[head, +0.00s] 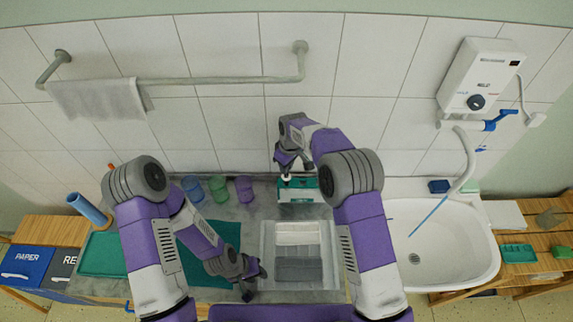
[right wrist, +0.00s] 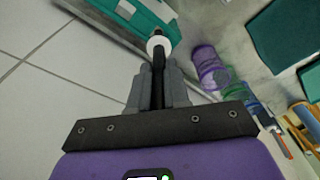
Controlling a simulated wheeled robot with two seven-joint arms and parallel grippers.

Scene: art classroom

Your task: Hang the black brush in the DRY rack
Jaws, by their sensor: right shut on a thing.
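The black brush (right wrist: 158,66) is between the fingers of my right gripper (right wrist: 158,92) in the right wrist view, a dark shaft with a white ring near its far end. In the head view my right gripper (head: 287,164) is at the back of the counter, directly above the green rack (head: 298,195). The rack also shows at the top of the right wrist view (right wrist: 150,27); its lettering is not readable. The brush end appears close to the rack's edge; I cannot tell if they touch. My left gripper (head: 255,281) is low over the counter, fingers apart, empty.
Blue (head: 192,188), green (head: 218,188) and purple (head: 243,188) cups stand left of the rack. A grey tray (head: 264,250) lies in front of it. A white sink (head: 455,245) is at right. A towel rail (head: 220,80) crosses the wall.

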